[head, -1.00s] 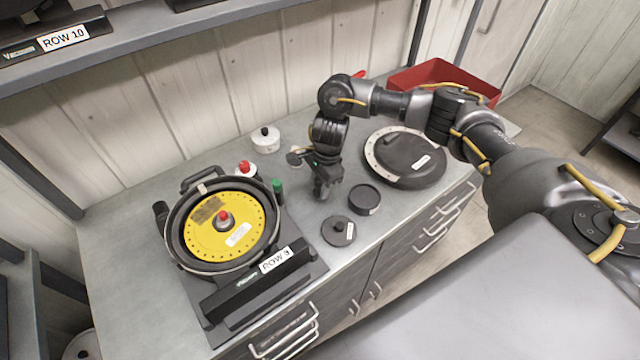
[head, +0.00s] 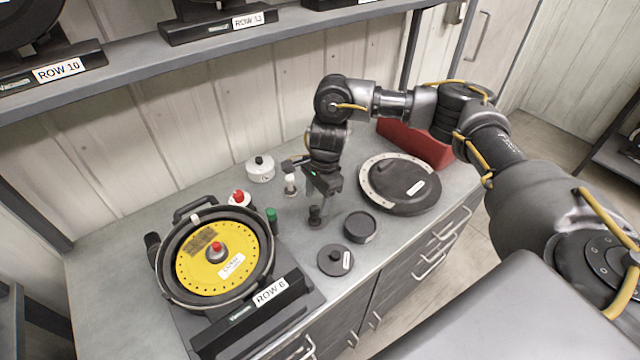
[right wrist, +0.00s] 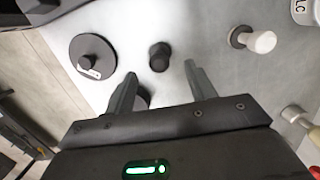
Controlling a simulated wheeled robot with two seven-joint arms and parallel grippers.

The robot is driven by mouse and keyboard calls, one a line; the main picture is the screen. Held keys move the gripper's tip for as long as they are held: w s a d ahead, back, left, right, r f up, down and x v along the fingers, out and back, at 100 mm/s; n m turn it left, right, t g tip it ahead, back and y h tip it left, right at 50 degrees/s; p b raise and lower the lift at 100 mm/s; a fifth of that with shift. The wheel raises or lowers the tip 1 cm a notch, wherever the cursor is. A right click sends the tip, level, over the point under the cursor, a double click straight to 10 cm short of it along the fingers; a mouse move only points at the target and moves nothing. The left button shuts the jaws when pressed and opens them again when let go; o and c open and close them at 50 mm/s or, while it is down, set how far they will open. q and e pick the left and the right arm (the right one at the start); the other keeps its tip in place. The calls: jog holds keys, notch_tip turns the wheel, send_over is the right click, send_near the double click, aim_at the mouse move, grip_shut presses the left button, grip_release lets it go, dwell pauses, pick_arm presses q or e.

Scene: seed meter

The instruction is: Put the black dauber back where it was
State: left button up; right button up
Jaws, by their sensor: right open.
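The black dauber (head: 315,215) stands upright on the grey bench, a small dark knob-like piece. In the right wrist view the black dauber (right wrist: 159,56) shows from above, just past the gap between the fingertips, with bench around it. My right gripper (head: 322,197) is open and points down over it. Its two fingers also show in the right wrist view (right wrist: 160,70), apart and with nothing gripped. A white-topped dauber (head: 290,183) with a dark base stands behind and left, also in the right wrist view (right wrist: 258,41). My left gripper is not in view.
A black labelled lid (head: 335,261) and a round black cup (head: 360,226) lie close in front and right. The seed meter with yellow disc (head: 205,275) stands left, beside a green-capped item (head: 272,217). A large black cover (head: 408,190) and red bin (head: 425,148) are right.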

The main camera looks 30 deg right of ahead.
jog(key=r, duration=0.4)
jog(key=r+b, duration=0.1)
jog(key=r, duration=0.1)
jog(key=shift+d, duration=0.4)
